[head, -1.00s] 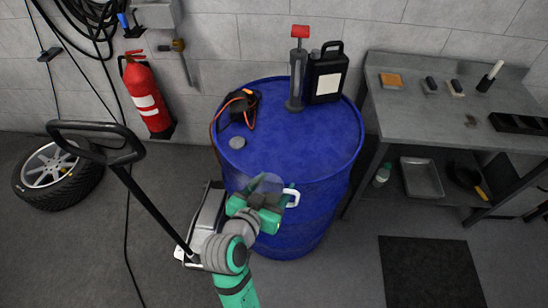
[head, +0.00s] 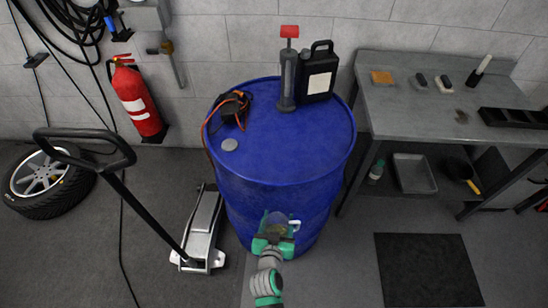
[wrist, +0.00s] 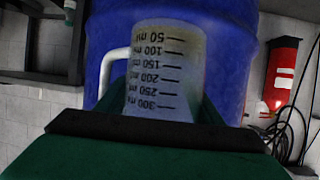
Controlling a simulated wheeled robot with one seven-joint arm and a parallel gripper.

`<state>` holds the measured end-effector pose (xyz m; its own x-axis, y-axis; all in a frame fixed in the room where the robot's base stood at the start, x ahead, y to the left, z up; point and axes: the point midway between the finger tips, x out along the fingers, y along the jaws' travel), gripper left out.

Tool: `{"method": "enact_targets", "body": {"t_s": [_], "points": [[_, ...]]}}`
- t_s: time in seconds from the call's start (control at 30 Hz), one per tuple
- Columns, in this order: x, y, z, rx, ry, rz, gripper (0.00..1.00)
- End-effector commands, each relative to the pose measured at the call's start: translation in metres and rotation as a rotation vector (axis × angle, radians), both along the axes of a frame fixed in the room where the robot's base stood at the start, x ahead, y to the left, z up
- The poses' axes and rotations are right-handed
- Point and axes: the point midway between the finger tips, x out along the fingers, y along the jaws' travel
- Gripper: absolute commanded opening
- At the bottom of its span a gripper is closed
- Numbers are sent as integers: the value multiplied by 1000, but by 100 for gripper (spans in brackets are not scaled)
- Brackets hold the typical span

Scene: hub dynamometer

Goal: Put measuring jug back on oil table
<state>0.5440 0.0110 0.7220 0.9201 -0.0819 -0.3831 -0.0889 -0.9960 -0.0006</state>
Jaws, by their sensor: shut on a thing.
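The measuring jug (wrist: 165,72) is a translucent cup with a black scale and a white handle. In the wrist view its scale reads upside down, as does the room. My gripper (head: 274,238) is shut on the jug, which also shows small in the head view (head: 278,229), in front of the blue drum's side. Whether the jug touches the drum is unclear. The grey metal table (head: 410,108) stands at right. The blue drum (head: 285,150) carries a hand pump (head: 288,75) and a black can (head: 319,75). Neither surface is labelled as the oil table.
A floor jack (head: 203,230) with a long handle stands left of the drum. A wheel (head: 40,180) and a fire extinguisher (head: 137,100) are farther left. A black mat (head: 428,268) lies at right. The front middle of the drum top is clear.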

Motion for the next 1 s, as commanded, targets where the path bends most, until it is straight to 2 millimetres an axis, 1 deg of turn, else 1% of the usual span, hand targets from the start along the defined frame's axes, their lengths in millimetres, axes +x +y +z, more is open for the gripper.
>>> {"method": "enact_targets", "body": {"t_s": [0.03, 0.1, 0.2, 0.33, 0.37, 0.4, 0.63, 1.0], "points": [[0, -3, -17, -1, 5, 12, 32], [1, -6, -36, -1, 4, 32, 32], [2, -9, -60, -1, 3, 56, 32], [3, -12, -86, 0, 2, 86, 32], [3, -11, -88, 0, 1, 91, 32], [3, -8, -86, -2, -1, 95, 32], [3, -5, -86, -1, 1, 99, 32], [4, -14, -84, -1, -2, 82, 32]]}}
